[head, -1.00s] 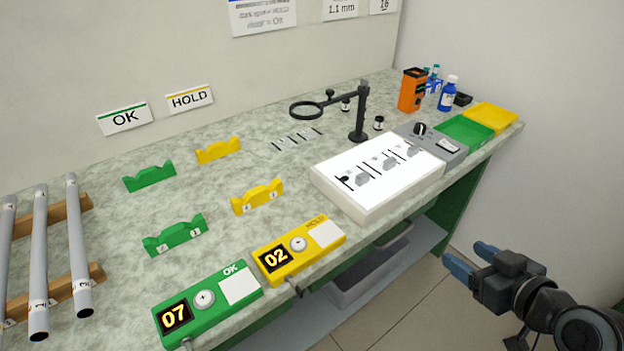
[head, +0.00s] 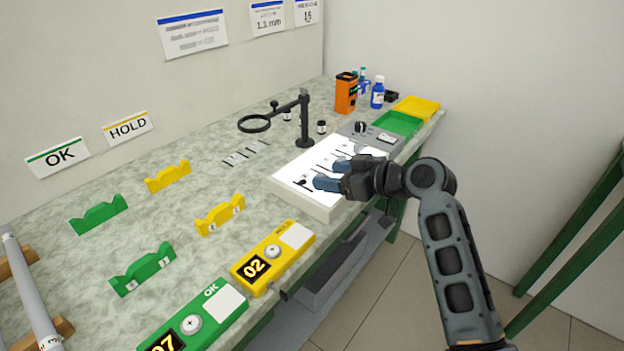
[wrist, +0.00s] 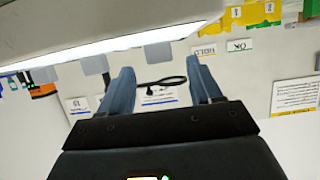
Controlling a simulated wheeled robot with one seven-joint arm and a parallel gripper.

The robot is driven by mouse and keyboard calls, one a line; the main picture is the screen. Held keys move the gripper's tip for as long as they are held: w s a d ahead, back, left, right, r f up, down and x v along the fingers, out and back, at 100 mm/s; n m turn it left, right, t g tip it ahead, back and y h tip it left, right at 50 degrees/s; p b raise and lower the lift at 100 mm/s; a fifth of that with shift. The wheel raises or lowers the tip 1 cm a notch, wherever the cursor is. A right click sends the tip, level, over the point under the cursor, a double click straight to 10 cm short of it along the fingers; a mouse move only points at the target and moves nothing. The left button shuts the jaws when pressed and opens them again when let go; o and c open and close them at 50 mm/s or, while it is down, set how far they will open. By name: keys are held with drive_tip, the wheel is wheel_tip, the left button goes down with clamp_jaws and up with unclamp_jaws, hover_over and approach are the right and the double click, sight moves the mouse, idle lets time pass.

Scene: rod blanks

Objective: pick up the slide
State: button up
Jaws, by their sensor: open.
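No single piece is clearly marked as the slide. Several thin strips with dark marks (head: 245,153) lie flat on the bench left of the light box. The white light box (head: 300,200) carries dark bars and small grey blocks, partly hidden by my gripper. In the wrist view the light box (wrist: 110,42) spans the top with its lit face, and grey blocks (wrist: 158,52) stand out from it. My gripper (head: 330,174) is open and empty, its blue fingers over or just in front of the light box. The wrist view shows the fingers (wrist: 162,78) apart with nothing between them.
A magnifier on a stand (head: 304,125) rises behind the light box. Green (head: 397,124) and yellow trays, bottles and an orange device (head: 346,93) stand at the far end. Yellow (head: 272,257) and green counters and V-shaped rests occupy the near bench.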

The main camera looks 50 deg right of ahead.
sight(319, 175)
drive_tip(key=shift+x, duration=1.5)
drive_tip(key=c, duration=1.1)
